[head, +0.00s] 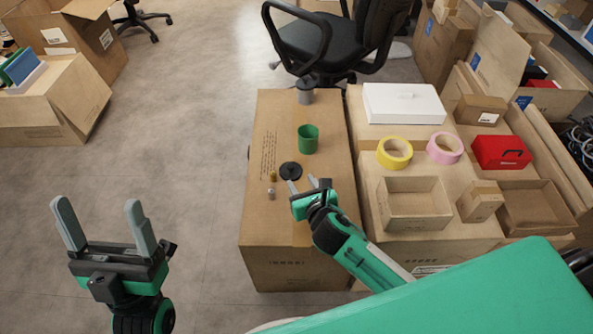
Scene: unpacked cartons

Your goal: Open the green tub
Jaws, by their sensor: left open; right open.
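The green tub (308,139) stands upright on a large brown carton, and its dark green inside shows at the top, with no lid on it. A round black lid-like disc (290,171) lies flat on the carton just in front of the tub. My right gripper (303,184) is open over the carton, with its fingertips close to the near right edge of the disc. I cannot tell whether they touch it. My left gripper (97,205) is open and empty, over the floor well left of the carton.
The carton (262,215) also carries a grey cylinder (305,92) at the back and small brass (273,176) and silver (271,192) pieces. Tape rolls (394,153), a red case (501,152) and a white box (403,104) sit to the right. An office chair (325,45) stands behind.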

